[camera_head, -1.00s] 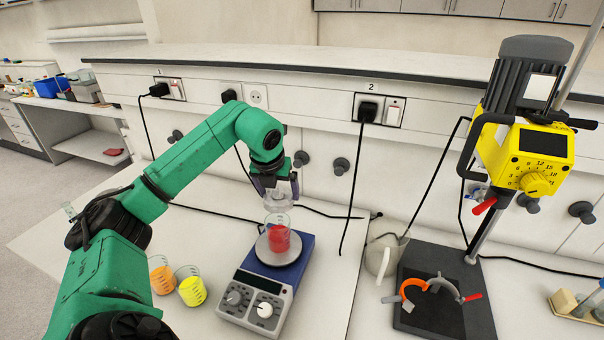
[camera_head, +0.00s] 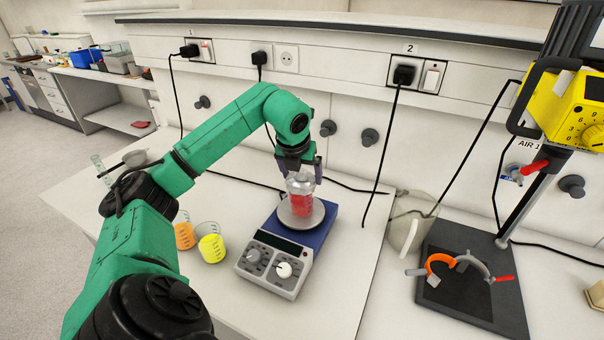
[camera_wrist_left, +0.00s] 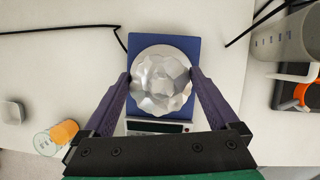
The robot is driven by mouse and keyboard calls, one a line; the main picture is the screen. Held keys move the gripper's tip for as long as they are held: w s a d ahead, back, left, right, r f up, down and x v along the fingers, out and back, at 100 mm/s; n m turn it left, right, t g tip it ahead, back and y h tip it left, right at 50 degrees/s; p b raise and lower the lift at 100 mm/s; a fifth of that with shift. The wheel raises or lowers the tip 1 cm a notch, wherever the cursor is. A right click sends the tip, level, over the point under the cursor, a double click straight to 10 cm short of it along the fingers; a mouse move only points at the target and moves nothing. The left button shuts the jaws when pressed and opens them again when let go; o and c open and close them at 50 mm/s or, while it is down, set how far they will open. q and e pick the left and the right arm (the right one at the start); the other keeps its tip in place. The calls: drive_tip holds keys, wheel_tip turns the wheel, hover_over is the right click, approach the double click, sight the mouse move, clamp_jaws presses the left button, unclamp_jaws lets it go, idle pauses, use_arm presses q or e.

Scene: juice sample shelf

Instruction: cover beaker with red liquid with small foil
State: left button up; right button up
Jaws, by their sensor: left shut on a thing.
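The beaker with red liquid (camera_head: 301,206) stands upright on the round silver plate of the blue hotplate stirrer (camera_head: 318,227). My left gripper (camera_head: 300,175) is directly above it, pointing down, with its fingers on both sides of a crumpled silver foil (camera_head: 300,183). The foil sits at the beaker's mouth, and I cannot tell how far it rests on the rim. In the left wrist view the foil (camera_wrist_left: 161,84) lies between the two fingertips (camera_wrist_left: 160,78) and hides the beaker below. My right gripper is in no view.
Beakers with orange liquid (camera_head: 184,236) and yellow liquid (camera_head: 211,248) stand left of the stirrer. A whitish jug (camera_head: 403,234) and a dark stand base (camera_head: 470,275) with an orange clamp are to the right. Cables run along the wall behind.

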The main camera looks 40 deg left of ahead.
sight(299, 183)
use_arm(q)
drive_tip(key=shift+f, duration=0.35)
clamp_jaws()
drive_tip(key=shift+w, duration=0.15)
drive_tip(key=o, duration=1.6)
unclamp_jaws()
drive_tip(key=shift+w+f, duration=0.1)
drive_tip(key=shift+w, duration=0.05)
drive_tip(key=shift+a, duration=0.1)
drive_tip(key=shift+s+r, duration=0.25)
drive_tip(key=shift+r, duration=0.25)
drive_tip(key=v, duration=0.8)
drive_tip(key=shift+w+r, duration=0.2)
drive_tip(key=shift+r, duration=0.05)
drive_tip(key=p+v, duration=0.1)
drive_tip(key=v, duration=0.4)
drive_tip(key=shift+s, duration=0.15)
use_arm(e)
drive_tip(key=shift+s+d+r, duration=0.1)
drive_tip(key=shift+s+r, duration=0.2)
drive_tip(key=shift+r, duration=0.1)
